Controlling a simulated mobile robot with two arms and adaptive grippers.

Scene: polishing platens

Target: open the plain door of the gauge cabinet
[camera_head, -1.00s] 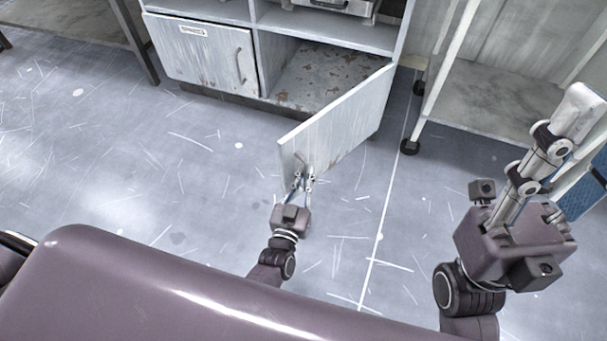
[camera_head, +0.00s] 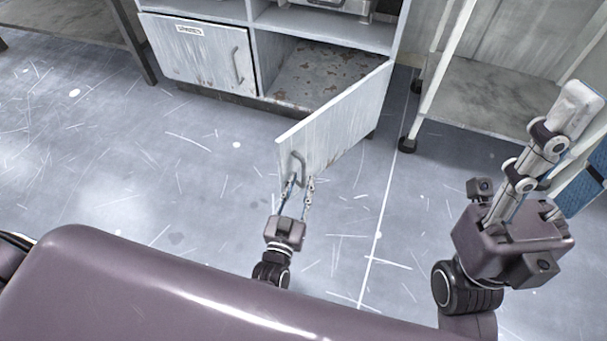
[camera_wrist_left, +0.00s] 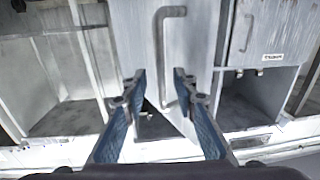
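The gauge cabinet (camera_head: 262,104) stands at the top of the head view. Its plain door (camera_head: 345,120) stands wide open, swung out to the front, with the rusty-floored compartment (camera_head: 315,75) exposed. The door's bar handle (camera_head: 298,168) is near its free edge; it also shows in the left wrist view (camera_wrist_left: 160,45). My left gripper (camera_head: 299,183) is open just in front of the handle. In the left wrist view its fingers (camera_wrist_left: 160,78) are spread, with the handle's lower end between their tips, not clamped. My right gripper (camera_head: 577,108) is at the right, away from the cabinet; its finger gap is unclear.
A labelled door (camera_head: 200,52) on the cabinet's left is shut. A wheeled rack (camera_head: 440,75) stands right of the cabinet, and a bench (camera_head: 70,22) is at the far left. The scratched floor (camera_head: 130,160) is clear in front.

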